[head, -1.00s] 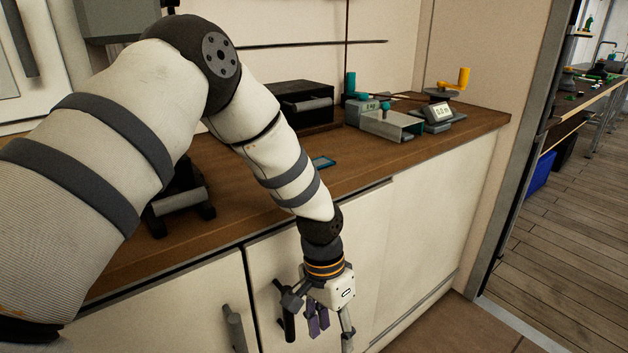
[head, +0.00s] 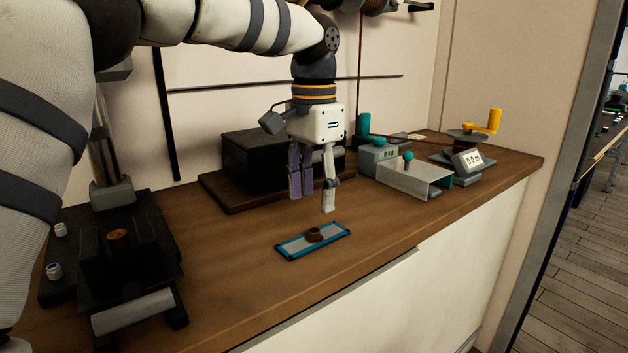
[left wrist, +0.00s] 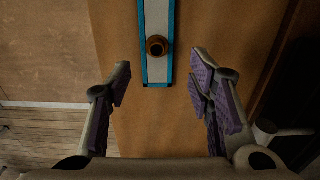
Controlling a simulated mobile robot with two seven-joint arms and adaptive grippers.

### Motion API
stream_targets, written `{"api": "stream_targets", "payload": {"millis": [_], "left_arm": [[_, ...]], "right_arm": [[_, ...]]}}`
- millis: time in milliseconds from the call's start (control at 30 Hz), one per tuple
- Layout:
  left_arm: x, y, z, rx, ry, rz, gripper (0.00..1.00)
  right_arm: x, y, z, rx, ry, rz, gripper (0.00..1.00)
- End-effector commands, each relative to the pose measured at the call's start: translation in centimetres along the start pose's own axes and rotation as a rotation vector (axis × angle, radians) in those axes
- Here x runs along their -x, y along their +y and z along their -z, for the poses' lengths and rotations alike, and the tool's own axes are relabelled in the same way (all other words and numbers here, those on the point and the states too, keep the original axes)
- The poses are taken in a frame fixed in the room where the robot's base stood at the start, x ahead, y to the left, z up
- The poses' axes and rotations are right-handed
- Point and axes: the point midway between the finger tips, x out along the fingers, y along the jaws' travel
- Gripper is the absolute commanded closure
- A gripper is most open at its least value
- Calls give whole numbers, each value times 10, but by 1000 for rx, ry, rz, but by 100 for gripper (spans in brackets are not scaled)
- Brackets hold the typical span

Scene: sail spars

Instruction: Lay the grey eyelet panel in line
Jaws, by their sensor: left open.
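The grey eyelet panel (head: 300,246) lies flat on the wooden counter, a small grey strip with a blue border and a brown ring standing on it. In the left wrist view the panel (left wrist: 159,66) runs up from the middle to the top edge, with the brown ring (left wrist: 156,46) near its lower end. My left gripper (head: 312,203) hangs fingers down above the counter, a little behind and above the panel. Its purple-padded fingers (left wrist: 165,95) are wide apart with nothing between them. My right gripper is not in view.
A black machine (head: 118,250) stands at the left of the wooden counter (head: 225,285). A black box (head: 255,160) sits behind my gripper. A scale-like device (head: 412,175) and a yellow-handled winder (head: 470,145) stand at the right. The counter around the panel is clear.

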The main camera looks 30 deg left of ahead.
Motion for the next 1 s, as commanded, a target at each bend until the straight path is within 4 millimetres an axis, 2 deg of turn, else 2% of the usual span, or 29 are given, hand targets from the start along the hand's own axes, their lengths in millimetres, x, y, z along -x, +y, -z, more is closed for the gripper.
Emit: {"api": "stream_targets", "payload": {"millis": [167, 533, 567, 667, 700, 867, 1000], "left_arm": [[-15, 0, 0, 1, -3, -2, 52], [-71, 0, 0, 0, -5, -3, 52], [-69, 0, 0, 0, 0, -1, 57], [-67, 0, 0, 0, 2, 1, 80], [-67, 0, 0, 1, 2, 1, 83], [-65, 0, 0, 1, 3, 2, 83], [-54, 0, 0, 2, 5, 4, 83]], "right_arm": [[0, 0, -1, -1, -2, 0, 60], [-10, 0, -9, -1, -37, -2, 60], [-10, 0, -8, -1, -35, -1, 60], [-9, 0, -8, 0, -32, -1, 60], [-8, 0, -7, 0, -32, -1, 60], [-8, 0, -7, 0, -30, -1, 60], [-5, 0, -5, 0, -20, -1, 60]]}}
